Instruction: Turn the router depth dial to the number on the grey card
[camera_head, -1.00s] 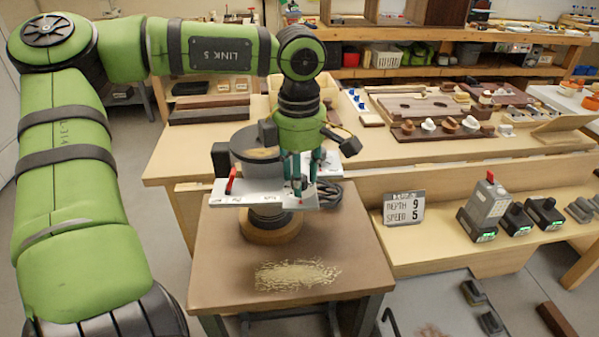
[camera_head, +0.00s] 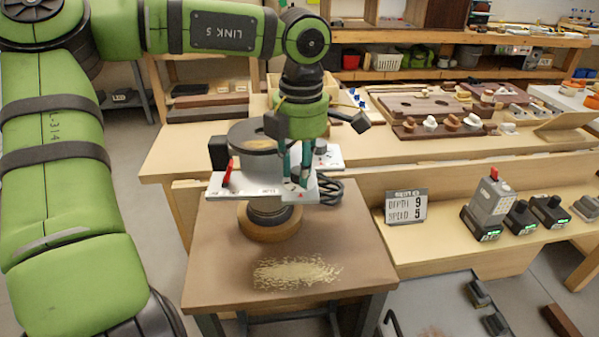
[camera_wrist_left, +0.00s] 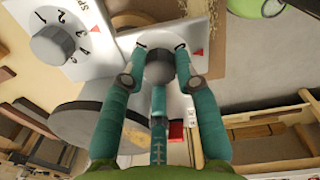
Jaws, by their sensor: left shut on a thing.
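The router (camera_head: 270,212) stands on the small brown table, with a white plate (camera_head: 238,186) on top. My left gripper (camera_head: 297,182) points down at the plate's right end, fingers closed around a dark round dial (camera_wrist_left: 158,66). The fingers and dial hide most of that dial's scale, so its setting cannot be read. A second dial (camera_wrist_left: 52,45), with numbers and a label starting "SP", is at upper left in the wrist view, apart from my fingers. The grey card (camera_head: 406,206) reads depth 9, speed 5. My right gripper is not in view.
A red lever (camera_head: 228,172) stands up at the plate's left end. A black cable (camera_head: 330,190) coils beside the router. Sawdust (camera_head: 295,272) lies on the table's front part. Battery units (camera_head: 490,208) stand right of the card. The long bench (camera_head: 400,153) is behind.

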